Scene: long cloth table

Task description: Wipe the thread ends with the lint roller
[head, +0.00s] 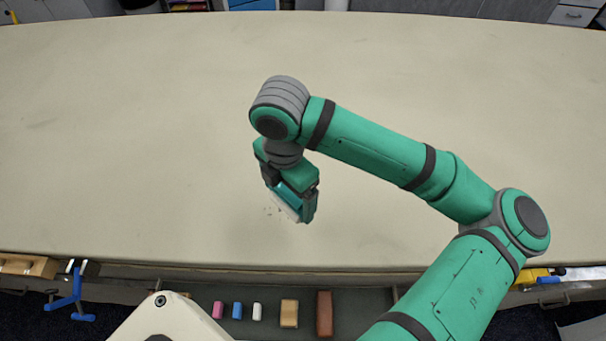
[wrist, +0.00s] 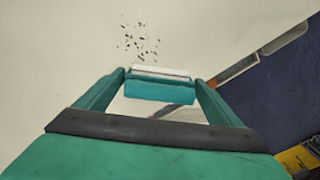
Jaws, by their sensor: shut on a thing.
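My gripper (wrist: 160,95) is shut on the lint roller (wrist: 160,90), a teal piece with a white strip along its far edge. In the head view the lint roller (head: 287,206) shows low over the cloth table (head: 150,130), near its front edge, partly hidden by my gripper (head: 298,205). The thread ends (wrist: 139,42) are small dark specks scattered on the table just beyond the white strip in the wrist view. In the head view a few specks (head: 270,211) show left of the roller. I cannot tell whether the roller touches the table.
A blue clamp (head: 72,297) sits at the left edge. The rest of the tabletop is clear.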

